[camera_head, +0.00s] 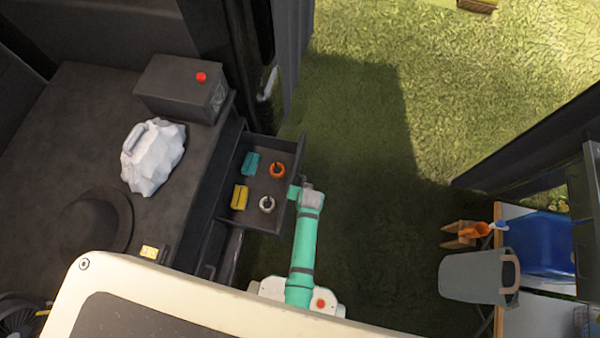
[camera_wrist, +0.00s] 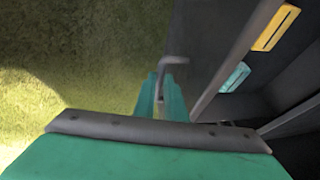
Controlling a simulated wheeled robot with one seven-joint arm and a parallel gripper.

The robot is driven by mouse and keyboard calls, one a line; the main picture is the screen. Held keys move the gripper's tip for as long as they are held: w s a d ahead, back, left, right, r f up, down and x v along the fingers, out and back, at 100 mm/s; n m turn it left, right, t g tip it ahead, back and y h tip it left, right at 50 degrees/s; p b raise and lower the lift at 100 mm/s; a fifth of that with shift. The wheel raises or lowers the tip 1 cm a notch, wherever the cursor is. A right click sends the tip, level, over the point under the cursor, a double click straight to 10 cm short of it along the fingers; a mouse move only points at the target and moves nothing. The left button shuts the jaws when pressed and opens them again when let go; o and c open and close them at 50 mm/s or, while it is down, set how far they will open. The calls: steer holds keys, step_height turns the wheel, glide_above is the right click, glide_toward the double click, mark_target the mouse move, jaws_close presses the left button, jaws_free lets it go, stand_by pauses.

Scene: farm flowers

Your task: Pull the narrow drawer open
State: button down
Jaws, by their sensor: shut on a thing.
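The narrow drawer (camera_head: 276,150) stands pulled out from the dark bench, its inside visible from above. It holds a teal piece (camera_head: 250,163), a yellow piece (camera_head: 240,197), an orange ring (camera_head: 277,170) and a pale ring (camera_head: 267,204). My gripper (camera_head: 294,191) is at the outer face of the drawer front, shut on the drawer handle, which it mostly hides. In the wrist view, my gripper (camera_wrist: 168,92) is beside the drawer front (camera_wrist: 238,62), with a grey bent bar at its tip. The yellow and teal pieces show inside the drawer there.
The bench top (camera_head: 85,130) bears a dark box with a red button (camera_head: 180,90), a white bag (camera_head: 153,158) and a dark hat (camera_head: 95,220). Grass (camera_head: 370,170) to the right of the drawer is clear. A grey bucket (camera_head: 475,277) is farther right.

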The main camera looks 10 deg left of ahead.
steer(key=c, duration=1.8)
jaws_free()
steer(key=v, duration=1)
steer(key=shift+r, duration=0.4)
steer(key=shift+s+d, duration=0.1)
